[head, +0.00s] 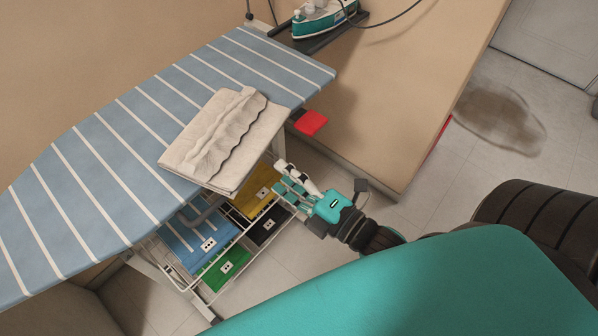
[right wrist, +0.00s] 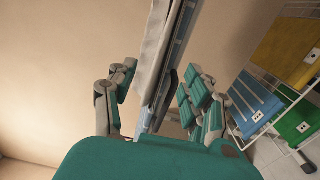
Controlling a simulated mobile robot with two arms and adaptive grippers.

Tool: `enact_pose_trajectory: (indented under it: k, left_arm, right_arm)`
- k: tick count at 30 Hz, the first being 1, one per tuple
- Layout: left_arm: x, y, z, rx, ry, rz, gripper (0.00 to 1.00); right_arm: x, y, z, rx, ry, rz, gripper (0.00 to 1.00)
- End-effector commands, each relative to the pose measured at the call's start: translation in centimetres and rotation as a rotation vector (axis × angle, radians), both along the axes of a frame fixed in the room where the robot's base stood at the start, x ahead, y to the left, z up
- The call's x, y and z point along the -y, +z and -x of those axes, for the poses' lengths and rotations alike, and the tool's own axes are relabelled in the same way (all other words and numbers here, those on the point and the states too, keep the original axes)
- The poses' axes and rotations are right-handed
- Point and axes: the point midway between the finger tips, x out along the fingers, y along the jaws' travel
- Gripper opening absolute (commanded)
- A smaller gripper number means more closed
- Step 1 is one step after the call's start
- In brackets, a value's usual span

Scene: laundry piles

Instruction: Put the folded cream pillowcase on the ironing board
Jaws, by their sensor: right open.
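The folded cream pillowcase (head: 222,135) lies on the blue-and-white striped ironing board (head: 75,205), with a wavy ridge along its top. Its lower right corner reaches past the board's near edge. My right gripper (head: 284,178) is open, just beyond that edge at the lower right of the pillowcase. In the right wrist view, the edges of the pillowcase (right wrist: 157,45) and the board (right wrist: 180,48) appear between the spread fingers (right wrist: 158,95). No grip on the pillowcase shows. My left gripper is not in view.
A wire rack (head: 205,298) under the board holds folded blue (head: 195,240), green (head: 224,268), yellow (head: 257,188) and black (head: 268,226) items. A red piece (head: 311,122) juts out beside the board. A teal iron (head: 322,18) stands at the top. A brown tabletop (head: 400,110) lies right.

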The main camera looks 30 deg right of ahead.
Motion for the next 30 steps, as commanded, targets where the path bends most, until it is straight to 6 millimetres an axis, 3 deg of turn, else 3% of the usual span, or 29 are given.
enact_pose_trajectory:
  k: [7,16,19,20,23,26,27,30]
  left_arm:
    - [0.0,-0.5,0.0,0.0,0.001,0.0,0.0]
    - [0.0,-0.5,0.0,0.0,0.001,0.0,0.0]
    - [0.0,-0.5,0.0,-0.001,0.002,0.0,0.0]
    - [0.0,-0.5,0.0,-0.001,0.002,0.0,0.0]
    - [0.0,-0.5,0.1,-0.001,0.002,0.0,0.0]
    - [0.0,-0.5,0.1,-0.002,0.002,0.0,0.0]
    - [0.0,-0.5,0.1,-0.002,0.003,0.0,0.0]
    - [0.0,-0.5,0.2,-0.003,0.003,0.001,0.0]
  right_arm:
    - [1.0,-0.1,2.7,0.0,0.0,0.0,0.51]
    - [1.1,0.0,3.0,0.0,0.0,0.0,0.51]
    - [1.4,-1.6,2.8,-0.035,-0.011,-0.015,0.51]
    - [1.7,-2.7,2.6,-0.061,-0.019,-0.026,0.51]
    - [2.9,-8.9,2.1,-0.202,-0.068,-0.096,0.51]
    - [4.6,-18.2,2.5,-0.414,-0.161,-0.216,0.51]
    - [5.3,-22.2,3.0,-0.507,-0.211,-0.272,0.51]
    - [6.8,-31.5,5.5,-0.73,-0.35,-0.413,0.51]
